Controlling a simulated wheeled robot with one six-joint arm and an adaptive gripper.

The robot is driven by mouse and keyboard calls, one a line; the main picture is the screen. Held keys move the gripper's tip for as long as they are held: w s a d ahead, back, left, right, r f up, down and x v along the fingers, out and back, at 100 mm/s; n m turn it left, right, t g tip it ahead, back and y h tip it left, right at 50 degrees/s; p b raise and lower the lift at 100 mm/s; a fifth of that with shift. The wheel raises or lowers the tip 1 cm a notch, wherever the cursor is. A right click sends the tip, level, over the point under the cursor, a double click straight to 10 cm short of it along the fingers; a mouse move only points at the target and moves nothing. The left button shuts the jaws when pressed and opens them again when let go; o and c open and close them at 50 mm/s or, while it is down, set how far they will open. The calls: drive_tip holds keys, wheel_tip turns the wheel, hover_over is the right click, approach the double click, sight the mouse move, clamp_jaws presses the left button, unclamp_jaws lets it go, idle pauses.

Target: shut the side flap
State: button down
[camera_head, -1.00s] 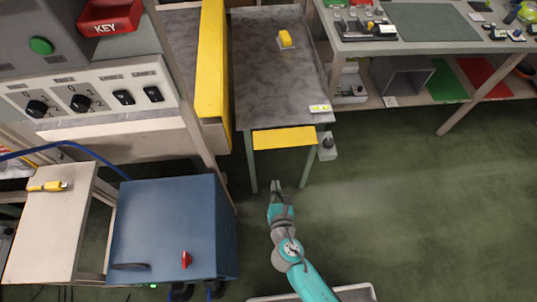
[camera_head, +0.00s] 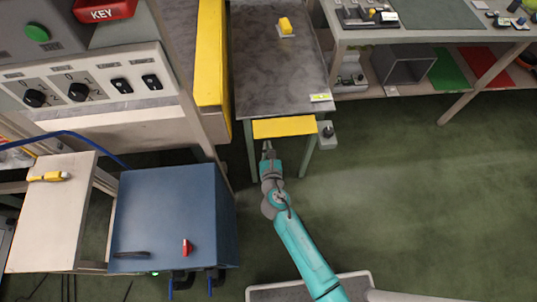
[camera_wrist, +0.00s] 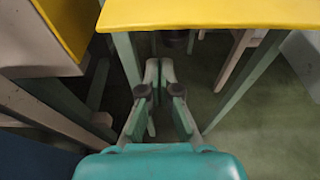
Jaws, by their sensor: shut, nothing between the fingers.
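A yellow flap (camera_head: 284,127) sticks out from the near end of the grey-topped conveyor table (camera_head: 285,75); I take it for the side flap. It looks roughly level and swung out. In the wrist view the flap (camera_wrist: 205,14) spans the top of the picture, with its near edge just beyond the fingertips. My gripper (camera_head: 268,148) is just in front of the flap's left part in the head view. In the wrist view my gripper (camera_wrist: 160,66) has its fingertips together with nothing between them. It looks lower than the flap; I cannot tell whether they touch.
Pale green table legs (camera_head: 308,155) stand either side of my gripper. A long yellow panel (camera_head: 210,60) runs along the table's left. A small grey box (camera_head: 327,136) hangs right of the flap. A blue cabinet (camera_head: 170,215) stands lower left. Floor at right is clear.

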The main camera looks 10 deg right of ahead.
drive_tip(key=shift+s+r, duration=0.15)
drive_tip(key=shift+r, duration=0.75)
drive_tip(key=shift+s+r, duration=0.1)
drive_tip(key=shift+r, duration=0.75)
